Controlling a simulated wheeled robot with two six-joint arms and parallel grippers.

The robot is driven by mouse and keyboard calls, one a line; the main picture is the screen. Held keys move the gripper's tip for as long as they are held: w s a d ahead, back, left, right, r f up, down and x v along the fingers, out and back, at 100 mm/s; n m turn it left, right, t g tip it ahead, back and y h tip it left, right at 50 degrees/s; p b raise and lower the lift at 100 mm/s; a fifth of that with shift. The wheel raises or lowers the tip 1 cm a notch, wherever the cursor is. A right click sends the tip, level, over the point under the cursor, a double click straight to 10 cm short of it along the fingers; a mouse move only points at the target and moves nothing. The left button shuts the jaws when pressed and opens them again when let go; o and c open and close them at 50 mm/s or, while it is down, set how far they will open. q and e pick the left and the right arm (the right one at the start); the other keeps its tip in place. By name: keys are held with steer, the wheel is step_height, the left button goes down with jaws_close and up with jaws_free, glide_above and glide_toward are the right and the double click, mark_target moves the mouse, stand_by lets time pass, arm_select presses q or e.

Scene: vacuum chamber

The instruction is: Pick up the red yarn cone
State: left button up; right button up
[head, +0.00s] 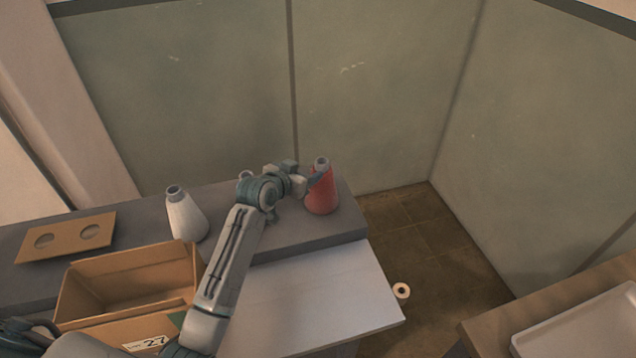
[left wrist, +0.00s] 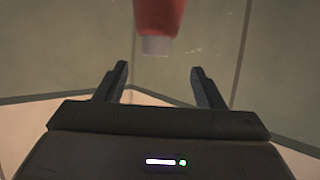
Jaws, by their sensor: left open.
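The red yarn cone (head: 322,194) stands upright near the right end of the grey counter, with a grey tip on top. My left gripper (head: 316,179) is at the cone's upper left side in the head view. In the left wrist view the cone (left wrist: 158,14) shows at the top, cut off by the frame, with its pale tip toward the gripper. The two fingers of the left gripper (left wrist: 158,84) are spread apart with nothing between them, and the tip lies just beyond them.
A white yarn cone (head: 186,216) stands further left on the grey counter (head: 290,238). A board with two holes (head: 66,238) and an open cardboard box (head: 130,262) are at left. A white panel (head: 310,295) lies in front. A small roll (head: 401,290) is on the floor.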

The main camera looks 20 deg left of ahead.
mark_target(318, 165)
arm_select(q)
steer(key=x, duration=0.2)
steer(key=p+x, duration=0.1)
steer(key=x, duration=0.1)
steer(key=shift+w+d+r, duration=0.1)
steer(key=shift+d+r, duration=0.05)
steer(key=shift+d, duration=0.25)
steer(key=shift+w, duration=0.25)
steer(key=p+x, duration=0.2)
steer(key=x, duration=0.1)
steer(key=shift+w+d+f, duration=0.15)
steer(key=shift+w+f, duration=0.4)
steer(key=shift+w, duration=0.2)
arm_select(e)
steer(key=r, duration=0.1)
steer(key=s+r, duration=0.1)
steer(key=d+r, duration=0.1)
steer(key=shift+s+d+r, duration=0.1)
steer(key=shift+s+r, duration=0.15)
steer(key=shift+s, duration=0.15)
steer(key=shift+d, duration=0.1)
arm_select(q)
jaws_close()
arm_select(e)
steer(key=shift+d, duration=0.3)
